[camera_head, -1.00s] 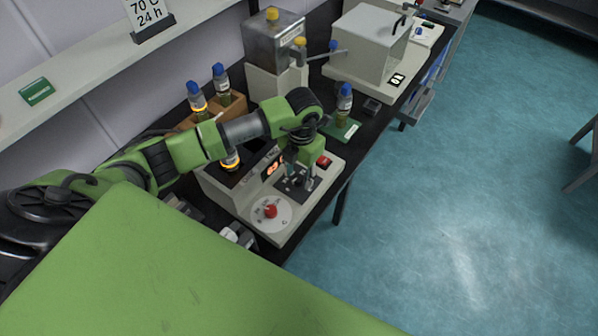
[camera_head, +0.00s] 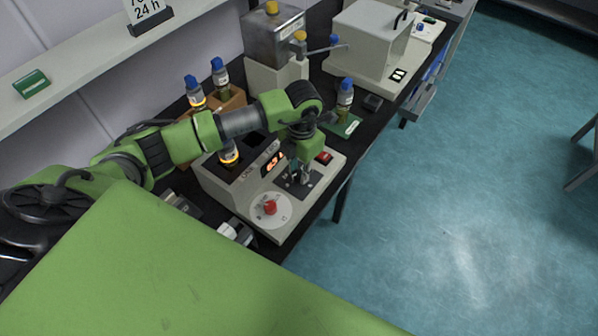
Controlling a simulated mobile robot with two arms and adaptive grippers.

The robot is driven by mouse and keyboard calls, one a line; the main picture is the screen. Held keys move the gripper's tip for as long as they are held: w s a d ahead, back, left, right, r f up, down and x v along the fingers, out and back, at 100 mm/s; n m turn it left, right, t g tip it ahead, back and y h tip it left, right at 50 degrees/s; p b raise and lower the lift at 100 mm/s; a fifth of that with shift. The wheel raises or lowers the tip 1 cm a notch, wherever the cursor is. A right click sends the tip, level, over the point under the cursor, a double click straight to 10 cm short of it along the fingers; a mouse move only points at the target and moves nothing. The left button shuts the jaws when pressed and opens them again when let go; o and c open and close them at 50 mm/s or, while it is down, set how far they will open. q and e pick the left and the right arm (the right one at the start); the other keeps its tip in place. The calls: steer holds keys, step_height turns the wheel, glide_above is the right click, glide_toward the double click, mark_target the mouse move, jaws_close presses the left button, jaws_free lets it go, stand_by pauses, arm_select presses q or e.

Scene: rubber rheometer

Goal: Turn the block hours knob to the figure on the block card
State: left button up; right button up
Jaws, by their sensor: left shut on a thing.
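The block heater (camera_head: 225,192) is a pale box on the bench with a lit orange display (camera_head: 273,161), whose figures I cannot read. A red knob (camera_head: 270,207) sits on a round white dial at its near end. My left gripper (camera_head: 297,179) points down at the dark panel (camera_head: 312,185) beside the display, shut on the block hours knob, which its fingers mostly hide. The block card (camera_head: 150,20) on the shelf shows "24 h"; its upper line is cut off by the picture edge. My right gripper does not show.
A small bottle (camera_head: 229,153) stands in the block. A red switch (camera_head: 324,157) is close right of my gripper.

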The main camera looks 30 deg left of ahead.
mark_target(299, 176)
arm_select(q)
steer(key=m+b, duration=0.5)
steer(key=shift+f+b, duration=0.2)
steer(key=shift+b, duration=0.15)
steer(key=shift+r+m+b, duration=0.2)
steer(key=shift+m+b, duration=1.35)
steer(key=shift+m, duration=0.05)
steer(key=o, duration=1.1)
steer(key=shift+d, duration=0.1)
steer(key=shift+r, duration=0.15)
step_height(299, 176, up, 12)
steer(key=shift+s, duration=0.25)
steer(key=shift+s+d+f, duration=0.1)
steer(key=shift+d+f, duration=0.05)
steer(key=shift+f, duration=0.05)
